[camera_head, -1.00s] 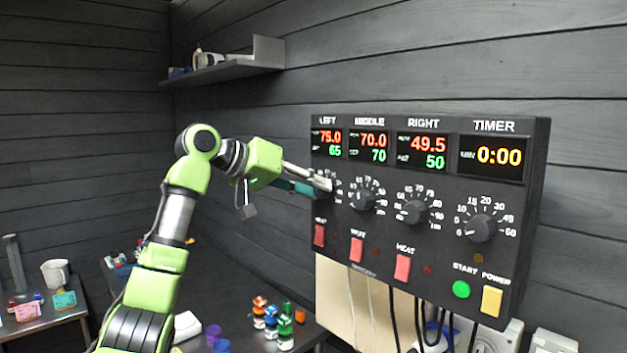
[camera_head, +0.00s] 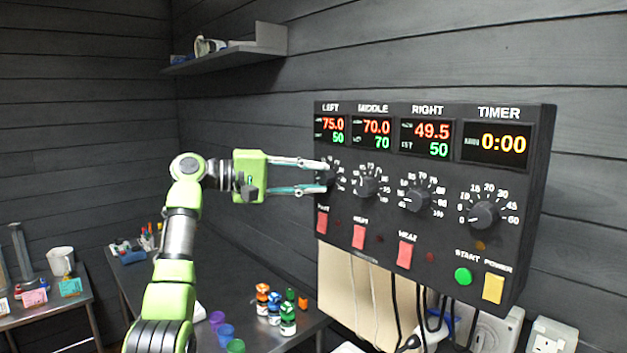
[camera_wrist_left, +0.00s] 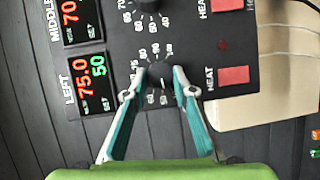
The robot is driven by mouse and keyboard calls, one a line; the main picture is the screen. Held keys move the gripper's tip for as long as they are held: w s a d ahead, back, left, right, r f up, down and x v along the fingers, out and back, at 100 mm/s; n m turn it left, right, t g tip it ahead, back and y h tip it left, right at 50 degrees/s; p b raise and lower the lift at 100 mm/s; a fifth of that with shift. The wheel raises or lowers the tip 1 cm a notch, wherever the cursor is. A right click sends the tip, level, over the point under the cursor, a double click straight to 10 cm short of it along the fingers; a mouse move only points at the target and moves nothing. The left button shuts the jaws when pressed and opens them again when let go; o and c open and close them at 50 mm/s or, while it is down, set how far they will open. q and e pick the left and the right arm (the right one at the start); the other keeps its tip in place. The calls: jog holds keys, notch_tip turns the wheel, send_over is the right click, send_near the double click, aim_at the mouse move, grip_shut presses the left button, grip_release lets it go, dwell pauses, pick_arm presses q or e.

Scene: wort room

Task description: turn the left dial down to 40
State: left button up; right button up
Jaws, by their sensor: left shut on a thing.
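The left dial (camera_head: 325,178) is a dark knob under the LEFT display (camera_head: 330,131) on the black control panel. That display reads 75.0 in red and 50 in green. My left gripper (camera_head: 324,178) is at the dial with one finger above and one below. In the left wrist view the gripper (camera_wrist_left: 158,78) is shut on the left dial (camera_wrist_left: 160,74), one finger on each side. The fingers partly hide the scale marks around it. My right gripper is not in view.
The middle dial (camera_head: 367,186) is close to the right of the gripper. Below are red HEAT switches, including the left one (camera_head: 322,222). A table (camera_head: 228,305) with small colored bottles (camera_head: 287,319) stands lower left. A shelf (camera_head: 230,62) hangs on the wall.

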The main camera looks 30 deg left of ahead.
pick_arm(q)
jog(key=shift+f+n+t+h+b, duration=0.15)
jog(key=shift+n+t+h+b, duration=0.3)
jog(key=shift+n, duration=0.55)
jog(key=shift+f+n+t+h+b, duration=0.1)
jog(key=shift+n+t+h+b, duration=0.15)
jog(key=shift+n+b, duration=0.55)
jog(key=shift+n, duration=0.4)
jog(key=o, duration=1.1)
jog(key=shift+w, duration=0.1)
jog(key=v, duration=1.2)
jog(key=shift+f, duration=0.1)
